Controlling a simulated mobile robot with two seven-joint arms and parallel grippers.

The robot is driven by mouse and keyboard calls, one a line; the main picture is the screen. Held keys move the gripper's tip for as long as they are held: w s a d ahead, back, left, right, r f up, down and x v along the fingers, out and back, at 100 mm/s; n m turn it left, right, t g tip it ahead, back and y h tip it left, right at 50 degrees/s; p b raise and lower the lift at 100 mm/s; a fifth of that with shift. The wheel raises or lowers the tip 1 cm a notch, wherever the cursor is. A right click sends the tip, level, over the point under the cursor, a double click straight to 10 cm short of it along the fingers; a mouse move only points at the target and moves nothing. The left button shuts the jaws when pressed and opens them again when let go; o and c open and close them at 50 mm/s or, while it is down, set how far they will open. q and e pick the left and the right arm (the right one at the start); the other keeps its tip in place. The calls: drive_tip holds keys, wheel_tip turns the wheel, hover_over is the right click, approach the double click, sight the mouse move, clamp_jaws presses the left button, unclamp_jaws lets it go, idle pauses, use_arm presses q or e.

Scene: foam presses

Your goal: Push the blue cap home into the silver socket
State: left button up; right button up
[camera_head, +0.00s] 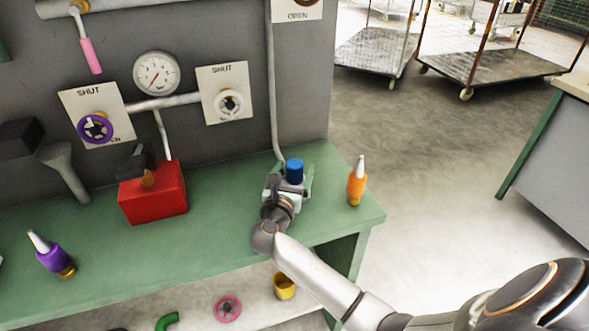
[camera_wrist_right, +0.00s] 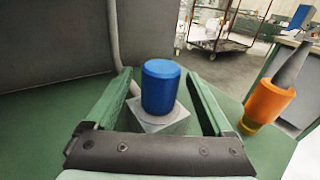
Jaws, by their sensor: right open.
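The blue cap (camera_head: 294,170) stands upright on the silver socket (camera_head: 299,196) near the right end of the green bench. In the right wrist view the blue cap (camera_wrist_right: 161,86) sits on top of the square silver socket (camera_wrist_right: 160,118); how deep it sits cannot be told. My right gripper (camera_wrist_right: 166,98) is open, with one green finger on each side of the cap and a gap on both sides. In the head view the right gripper (camera_head: 290,182) is at the socket and hides part of it. My left gripper is not in view.
An orange bottle (camera_head: 356,184) stands right of the socket near the bench edge. A red box (camera_head: 152,194) and a purple bottle (camera_head: 52,256) stand further left on the green bench (camera_head: 225,220). A grey wall panel with a gauge (camera_head: 156,73) rises behind.

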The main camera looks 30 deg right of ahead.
drive_tip(key=v, duration=1.2)
drive_tip(key=shift+s, duration=0.1)
drive_tip(key=shift+a, duration=0.1)
